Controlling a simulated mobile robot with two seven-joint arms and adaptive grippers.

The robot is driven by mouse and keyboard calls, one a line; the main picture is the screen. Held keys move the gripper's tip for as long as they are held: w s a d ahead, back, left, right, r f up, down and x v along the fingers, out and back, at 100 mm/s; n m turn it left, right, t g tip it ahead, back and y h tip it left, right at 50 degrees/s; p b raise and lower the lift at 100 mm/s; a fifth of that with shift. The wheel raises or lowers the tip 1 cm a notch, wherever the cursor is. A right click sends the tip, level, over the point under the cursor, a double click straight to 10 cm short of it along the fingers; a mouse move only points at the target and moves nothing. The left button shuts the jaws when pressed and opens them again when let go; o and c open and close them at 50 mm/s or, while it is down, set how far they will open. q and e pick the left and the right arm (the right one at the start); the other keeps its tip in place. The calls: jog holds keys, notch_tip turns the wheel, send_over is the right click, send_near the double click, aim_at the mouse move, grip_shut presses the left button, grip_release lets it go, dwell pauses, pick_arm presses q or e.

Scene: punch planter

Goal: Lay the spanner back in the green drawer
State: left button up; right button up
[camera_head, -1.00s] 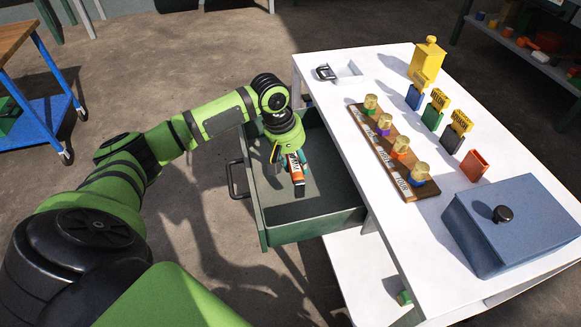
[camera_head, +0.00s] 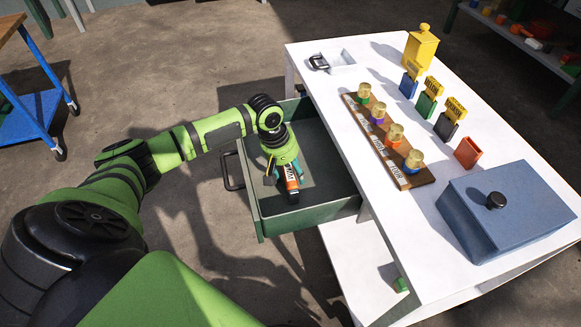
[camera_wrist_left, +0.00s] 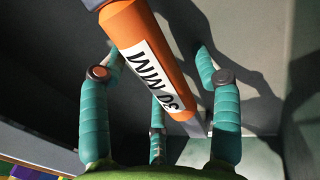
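The spanner (camera_head: 291,180) has an orange handle with a white label reading 30 MM, and a dark end. It is inside the open green drawer (camera_head: 312,217), tilted, its dark end towards the drawer's near wall. My left gripper (camera_head: 282,174) reaches down into the drawer with its teal fingers around the spanner. In the left wrist view the orange handle (camera_wrist_left: 150,55) crosses between the fingers and hides part of them. Whether the spanner touches the drawer floor is unclear. My right gripper is not in view.
The drawer sticks out from a white workbench (camera_head: 320,88). On the bench stand a wooden rack (camera_head: 420,179) with several gold-topped pieces, coloured holders, a yellow canister (camera_head: 421,50) and a blue box (camera_head: 510,210). A blue trolley (camera_head: 35,112) stands far left. The drawer floor around the gripper looks clear.

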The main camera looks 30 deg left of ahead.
pick_arm(q)
jog(key=shift+r, duration=0.15)
jog(key=shift+w, duration=0.1)
jog(key=shift+b, duration=0.4)
jog(key=shift+f+b, duration=0.3)
jog(key=shift+b, duration=0.25)
jog(key=shift+r, duration=0.2)
jog(key=p+v, duration=0.2)
jog(key=v, duration=0.3)
jog(key=shift+a+r, duration=0.15)
jog(key=shift+r, duration=0.25)
jog(key=shift+a+r, duration=0.1)
jog(key=shift+r, duration=0.5)
